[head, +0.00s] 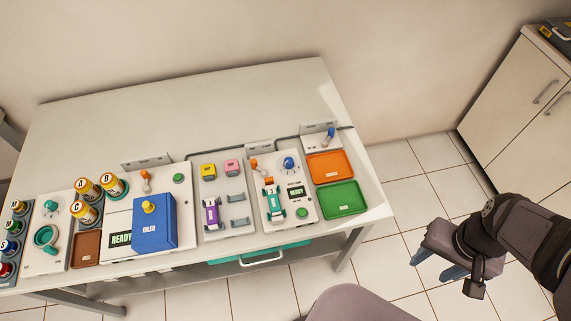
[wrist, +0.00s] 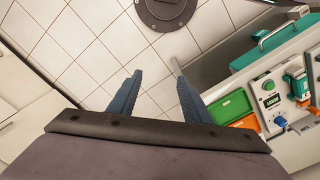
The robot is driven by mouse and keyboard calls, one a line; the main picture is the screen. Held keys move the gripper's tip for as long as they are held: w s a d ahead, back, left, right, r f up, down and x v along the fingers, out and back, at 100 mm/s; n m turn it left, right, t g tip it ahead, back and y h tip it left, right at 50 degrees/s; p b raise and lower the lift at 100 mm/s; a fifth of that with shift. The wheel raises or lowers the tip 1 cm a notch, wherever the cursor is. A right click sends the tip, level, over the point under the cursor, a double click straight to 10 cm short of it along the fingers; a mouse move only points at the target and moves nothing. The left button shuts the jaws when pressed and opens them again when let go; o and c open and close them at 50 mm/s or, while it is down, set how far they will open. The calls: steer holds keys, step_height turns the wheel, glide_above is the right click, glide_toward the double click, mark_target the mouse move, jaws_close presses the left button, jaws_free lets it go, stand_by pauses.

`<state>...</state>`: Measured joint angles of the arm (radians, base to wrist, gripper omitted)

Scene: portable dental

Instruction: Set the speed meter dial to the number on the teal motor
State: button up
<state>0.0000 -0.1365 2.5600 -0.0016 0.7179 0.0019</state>
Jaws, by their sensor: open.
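The teal motor (head: 272,205) lies in a holder on a white panel (head: 302,215) at the table's right part; its small number mark looks like a 3 but is too small to be sure. Behind it on the same panel is a blue dial knob (head: 289,163), probably the speed meter dial; its setting cannot be read. The motor (wrist: 297,82) and blue knob (wrist: 280,122) also show at the right of the wrist view. My gripper (head: 436,264) is open and empty, over the floor right of the table, well apart from the panel. Its fingers (wrist: 156,90) show in the wrist view.
A small READY display (head: 297,192) and green button (head: 302,213) are beside the motor. Orange (head: 345,165) and green (head: 356,198) trays lie at the table's right end. A purple motor (head: 211,214) is on the neighbouring panel. A cabinet (head: 525,90) stands at right.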

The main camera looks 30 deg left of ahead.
steer(key=shift+c, duration=0.6)
steer(key=m+g+y+b, duration=0.1)
steer(key=m+y+b, duration=1)
steer(key=m+b, duration=0.35)
glide_toward(290, 161)
steer(key=shift+n, duration=0.35)
steer(key=s+d+f, duration=0.1)
steer(key=d, duration=0.1)
steer(key=s+d+f, duration=0.1)
steer(key=s+d, duration=0.1)
steer(key=s+d+f+b, duration=0.1)
steer(key=s+d, duration=0.1)
steer(key=shift+d, duration=0.2)
steer(key=w+a+m+b, duration=0.1)
steer(key=a, duration=0.1)
steer(key=w+a+m+y, duration=0.1)
steer(key=a, duration=0.1)
steer(key=w+a+m+y+b, duration=0.1)
steer(key=w+a+m, duration=0.1)
steer(key=shift+a+r+t+b, duration=0.1)
steer(key=shift+r+t+b, duration=0.1)
steer(key=shift+t+b, duration=0.2)
steer(key=shift+w+a+r+y, duration=0.15)
steer(key=shift+w+a+y, duration=0.05)
steer(key=shift+y, duration=0.1)
steer(key=shift+p+x, duration=0.35)
steer(key=shift+x, duration=3.25)
